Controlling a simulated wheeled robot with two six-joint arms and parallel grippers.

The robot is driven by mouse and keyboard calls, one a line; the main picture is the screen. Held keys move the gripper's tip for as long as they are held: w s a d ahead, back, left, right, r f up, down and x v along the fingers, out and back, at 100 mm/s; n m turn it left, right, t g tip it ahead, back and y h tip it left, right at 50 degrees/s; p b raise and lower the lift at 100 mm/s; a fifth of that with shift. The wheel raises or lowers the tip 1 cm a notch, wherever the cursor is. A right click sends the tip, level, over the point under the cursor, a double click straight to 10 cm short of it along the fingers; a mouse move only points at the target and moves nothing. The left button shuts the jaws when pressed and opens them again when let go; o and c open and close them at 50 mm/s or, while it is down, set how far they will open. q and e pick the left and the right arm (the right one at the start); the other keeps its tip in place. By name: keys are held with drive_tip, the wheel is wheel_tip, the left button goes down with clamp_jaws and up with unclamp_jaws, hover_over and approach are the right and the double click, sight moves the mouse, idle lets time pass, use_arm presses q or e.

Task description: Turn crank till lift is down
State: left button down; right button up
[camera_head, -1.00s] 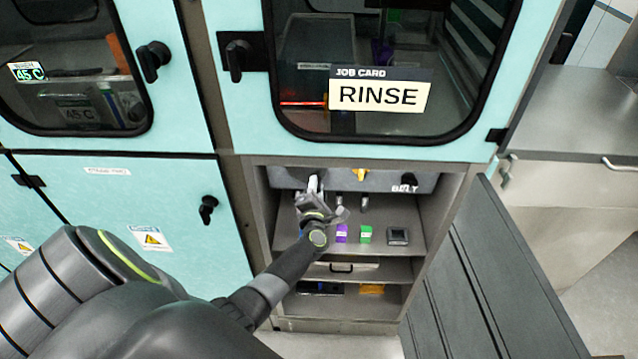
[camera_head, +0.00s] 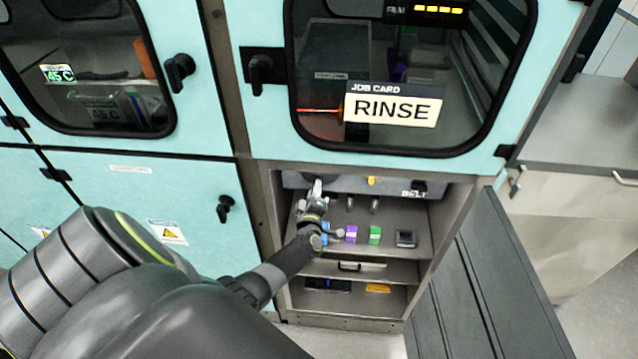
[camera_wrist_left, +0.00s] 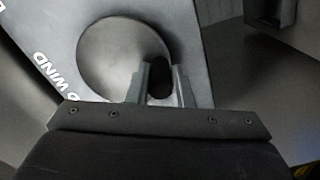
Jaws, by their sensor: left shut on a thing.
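My left gripper (camera_head: 315,190) reaches into the open lower bay, at the left end of the grey control panel (camera_head: 345,184). The left wrist view shows the crank's round grey disc (camera_wrist_left: 108,52) on a panel lettered "WIND". My left gripper (camera_wrist_left: 160,88) is shut on the crank's dark knob (camera_wrist_left: 160,76) at the disc's edge. In the head view the gripper mostly hides the crank. The lift is not clearly made out behind the dark window (camera_head: 330,75). My right gripper is not in view.
Purple (camera_head: 351,233) and green (camera_head: 375,234) blocks and a small dark device (camera_head: 405,238) stand on the bay shelf. A yellow knob (camera_head: 371,181) and a "BELT" switch (camera_head: 419,187) are further right on the panel. An open grey door (camera_head: 480,285) stands at the right.

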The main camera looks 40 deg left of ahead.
sight(307, 176)
use_arm(q)
drive_tip(key=shift+s+a+r+m+p, duration=0.35)
drive_tip(key=shift+m+p, duration=0.45)
drive_tip(key=shift+m, duration=0.7)
drive_tip(key=shift+s+a+r+m+p, duration=0.1)
drive_tip(key=shift+a+r+m+p, duration=0.3)
drive_tip(key=shift+m+p, duration=0.75)
drive_tip(key=shift+s+a+r+m+p, duration=0.3)
drive_tip(key=shift+a+m+p, duration=0.15)
drive_tip(key=shift+m, duration=1.4)
drive_tip(key=c, duration=1.3)
unclamp_jaws()
